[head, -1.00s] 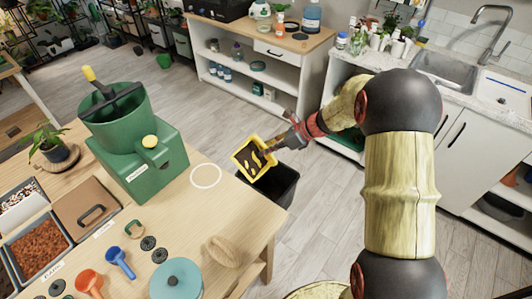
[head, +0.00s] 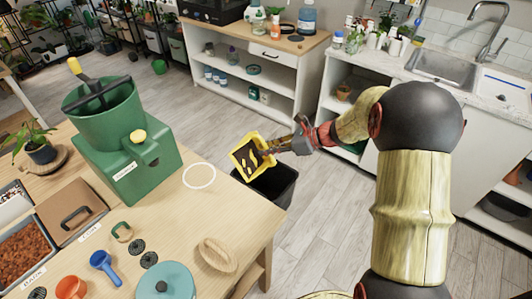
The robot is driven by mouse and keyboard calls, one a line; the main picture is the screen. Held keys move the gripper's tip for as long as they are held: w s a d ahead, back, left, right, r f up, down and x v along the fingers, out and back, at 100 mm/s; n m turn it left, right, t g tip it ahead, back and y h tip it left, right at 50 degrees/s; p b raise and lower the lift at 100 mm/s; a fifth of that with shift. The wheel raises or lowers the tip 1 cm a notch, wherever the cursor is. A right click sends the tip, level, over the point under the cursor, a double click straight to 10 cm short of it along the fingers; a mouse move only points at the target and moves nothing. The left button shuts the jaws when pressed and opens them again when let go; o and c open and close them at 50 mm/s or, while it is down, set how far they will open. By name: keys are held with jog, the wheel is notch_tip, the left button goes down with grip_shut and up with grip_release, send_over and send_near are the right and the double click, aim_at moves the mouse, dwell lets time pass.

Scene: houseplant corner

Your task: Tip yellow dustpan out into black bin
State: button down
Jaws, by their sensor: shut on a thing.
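The yellow dustpan (head: 248,158) holds dark material with some yellow showing through. It is above the black bin (head: 281,184), over its back left part, with its open face toward my view. My gripper (head: 283,146) is shut on the dustpan at its right end, where the handle is mostly hidden. The black bin stands on the floor beyond the table's right edge. Its inside is dark and partly hidden by the dustpan. I cannot tell whether anything lies in it.
The wooden table (head: 224,227) carries a green machine (head: 128,165), a white ring mark (head: 199,176), a brush (head: 217,255), a teal lidded pot (head: 166,283) and scoops. A white shelf unit (head: 250,75) stands behind. The floor right of the bin is clear.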

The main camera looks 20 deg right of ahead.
aim_at(272, 158)
jog(key=shift+d+f, duration=0.1)
jog(key=shift+f, duration=0.05)
jog(key=shift+s+d+f+t+y+b, duration=0.25)
jog(key=shift+s+d+t+y+b, duration=0.25)
jog(key=shift+b, duration=0.55)
jog(key=shift+s+f+t+y, duration=0.1)
jog(key=shift+s+t+y, duration=0.15)
jog(key=shift+y, duration=0.25)
jog(key=shift+s+d+f+n+t+y, duration=0.45)
jog(key=shift+t+y, duration=0.3)
jog(key=shift+y, duration=0.15)
jog(key=shift+s+d+f+n+t+y, duration=0.4)
jog(key=shift+t+y, duration=0.3)
jog(key=shift+y, duration=0.2)
jog(key=shift+r, duration=0.1)
